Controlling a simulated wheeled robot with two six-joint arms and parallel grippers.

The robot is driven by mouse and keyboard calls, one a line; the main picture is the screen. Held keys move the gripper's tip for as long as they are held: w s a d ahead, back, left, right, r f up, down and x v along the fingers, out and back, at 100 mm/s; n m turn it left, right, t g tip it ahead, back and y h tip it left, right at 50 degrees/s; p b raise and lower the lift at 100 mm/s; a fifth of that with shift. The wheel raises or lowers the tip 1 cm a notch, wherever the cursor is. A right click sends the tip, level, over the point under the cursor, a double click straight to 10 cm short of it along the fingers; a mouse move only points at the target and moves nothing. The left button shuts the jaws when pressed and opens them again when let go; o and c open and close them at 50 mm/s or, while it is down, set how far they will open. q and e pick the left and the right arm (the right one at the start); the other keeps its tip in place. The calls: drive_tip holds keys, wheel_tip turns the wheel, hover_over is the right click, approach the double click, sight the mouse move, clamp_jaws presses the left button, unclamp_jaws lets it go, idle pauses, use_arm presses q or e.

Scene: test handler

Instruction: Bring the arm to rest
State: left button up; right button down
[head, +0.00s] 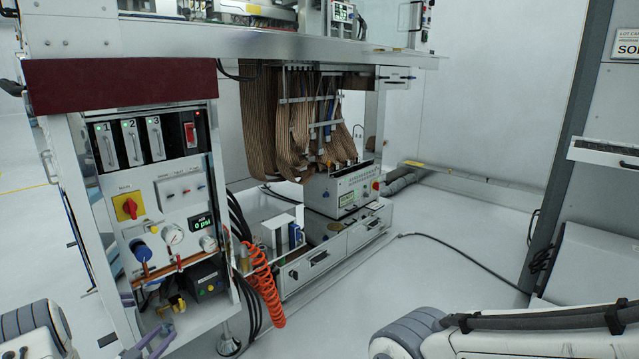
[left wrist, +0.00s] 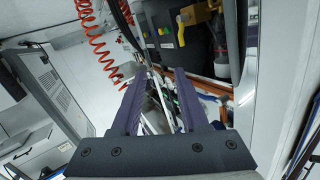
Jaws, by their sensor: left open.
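My left gripper (head: 150,340) shows at the bottom left of the head view, in front of the lower part of the cabinet's control panel (head: 165,200). Only its purple fingers show there. In the left wrist view the two fingers of the left gripper (left wrist: 160,82) stand apart with nothing held between them. Beyond them are a copper-coloured pipe (left wrist: 203,83) and hoses. I cannot tell how close the fingertips are to these. My right gripper is not in view.
A coiled orange hose (head: 264,285) hangs beside the cabinet and also shows in the left wrist view (left wrist: 90,38). A red rotary switch (head: 129,207) sits on the panel. An open drawer (head: 300,262) stands behind. A black cable (head: 465,258) crosses the clear floor at right.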

use_arm(q)
drive_tip(key=w+d+r+m+g+p, duration=0.1)
drive_tip(key=w+d+r+g, duration=0.1)
drive_tip(key=w+d+r, duration=0.3)
drive_tip(key=w+d+r+g+p, duration=0.1)
drive_tip(key=w+d+r+g, duration=0.15)
drive_tip(key=d+r, duration=0.4)
drive_tip(key=s+d+r+g+y+p, duration=0.15)
drive_tip(key=d+r, duration=0.25)
drive_tip(key=d, duration=0.7)
drive_tip(key=s+d+r+g+p, duration=0.1)
drive_tip(key=s+d+r+g, duration=0.25)
drive_tip(key=s+d, duration=0.45)
drive_tip(key=s+d+r+g+p, duration=0.15)
drive_tip(key=s+d+r, duration=0.25)
drive_tip(key=s+d, duration=0.4)
drive_tip(key=s+d+r+m+g, duration=0.1)
drive_tip(key=s+r+g, duration=0.15)
drive_tip(key=s, duration=0.95)
drive_tip(key=s+d+r+m+g, duration=0.1)
drive_tip(key=s+r+g, duration=0.15)
drive_tip(key=s, duration=0.95)
wheel_tip(320, 180, up, 37)
drive_tip(key=p, duration=3.8)
drive_tip(key=shift+s+g+p, duration=0.3)
drive_tip(key=shift+s+g, duration=0.1)
drive_tip(key=shift+a+y, duration=0.1)
drive_tip(key=shift+y, duration=0.15)
